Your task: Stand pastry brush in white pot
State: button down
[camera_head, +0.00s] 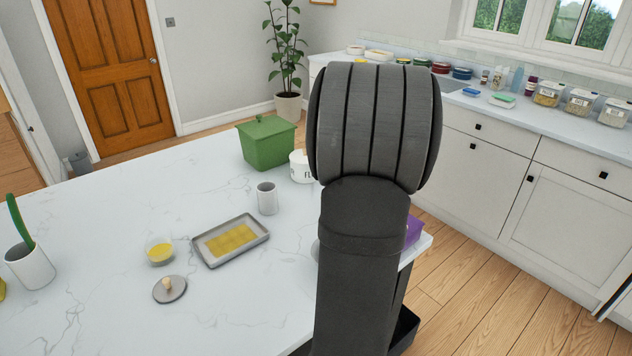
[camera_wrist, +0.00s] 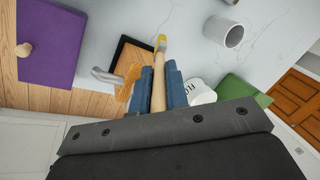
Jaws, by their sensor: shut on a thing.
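In the wrist view, my gripper (camera_wrist: 159,80) has two blue fingers shut on the pastry brush (camera_wrist: 159,60). The brush has a pale wooden handle, and its yellow tip points away from the fingers. A small, plain white pot (camera_wrist: 214,29) stands upright on the counter beyond the fingers to the right, apart from the brush, and looks empty. The same pot shows in the head view (camera_head: 267,202). Another white pot (camera_head: 30,270) at the far left holds a green utensil (camera_head: 19,222). In the head view my arm hides the gripper and brush.
The marble counter (camera_head: 110,225) carries a grey tray (camera_head: 262,239) with yellow contents, a glass bowl (camera_head: 159,255), a grey lid (camera_head: 172,290), a white lettered canister (camera_head: 299,168) and a green box (camera_head: 266,148). A purple thing (camera_wrist: 62,55) and a dark-edged board lie left in the wrist view.

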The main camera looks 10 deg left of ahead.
jog(key=w+a+r+m+h, duration=0.1)
jog(key=w+a+r, duration=0.15)
jog(key=a, duration=0.75)
jog(key=w+a+r+m+h, duration=0.1)
jog(key=w+a+r, duration=0.15)
jog(key=a, duration=0.75)
notch_tip(320, 180, down, 12)
jog(key=shift+w, duration=0.45)
jog(key=c, duration=1.3)
grip_release()
jog(key=shift+r, duration=0.1)
jog(key=shift+c, duration=0.2)
notch_tip(320, 180, up, 17)
jog(key=s+d, duration=0.1)
jog(key=shift+s+d+r, duration=0.15)
jog(key=shift+s+d, duration=0.05)
jog(key=shift+d, duration=0.1)
